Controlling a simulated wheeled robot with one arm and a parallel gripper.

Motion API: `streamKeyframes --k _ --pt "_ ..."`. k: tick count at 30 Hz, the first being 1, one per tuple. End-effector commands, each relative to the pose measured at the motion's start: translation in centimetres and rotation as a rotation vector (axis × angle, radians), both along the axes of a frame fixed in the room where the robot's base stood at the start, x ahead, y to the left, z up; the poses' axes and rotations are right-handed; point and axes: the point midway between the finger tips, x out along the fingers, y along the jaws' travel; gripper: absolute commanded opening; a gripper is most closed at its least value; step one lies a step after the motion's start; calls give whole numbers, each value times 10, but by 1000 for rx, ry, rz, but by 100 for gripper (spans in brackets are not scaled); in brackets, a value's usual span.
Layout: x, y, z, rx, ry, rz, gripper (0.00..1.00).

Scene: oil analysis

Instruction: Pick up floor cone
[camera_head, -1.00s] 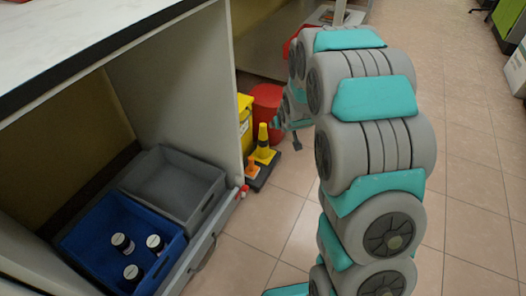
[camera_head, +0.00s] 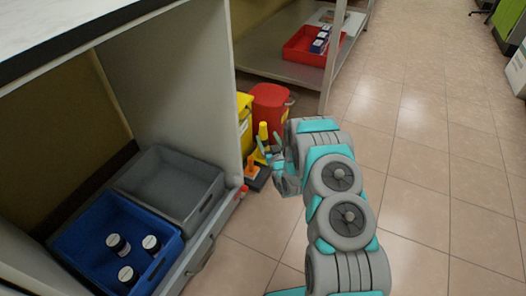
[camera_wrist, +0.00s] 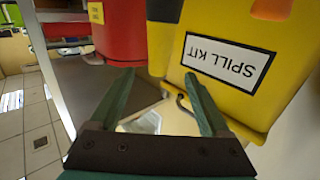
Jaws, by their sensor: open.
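The cabinet side panel (camera_head: 190,90) is close on the left, with a blue crate (camera_head: 75,255) and grey crate (camera_head: 205,200) lower down. Floor to the right is clear.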

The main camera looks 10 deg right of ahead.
Motion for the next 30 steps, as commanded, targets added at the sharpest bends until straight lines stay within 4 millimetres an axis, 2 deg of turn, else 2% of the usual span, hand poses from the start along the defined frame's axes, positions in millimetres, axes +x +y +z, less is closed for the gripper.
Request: streamKeyframes --k 4,12,17,27,30 --pt "2 1 -4 7 -21 1 81" --pt "24 3 -3 8 -24 0 81" --pt "31 3 -5 7 -20 0 81" --pt "70 7 -5 7 -22 1 81" --pt "76 7 -3 7 -23 1 81"
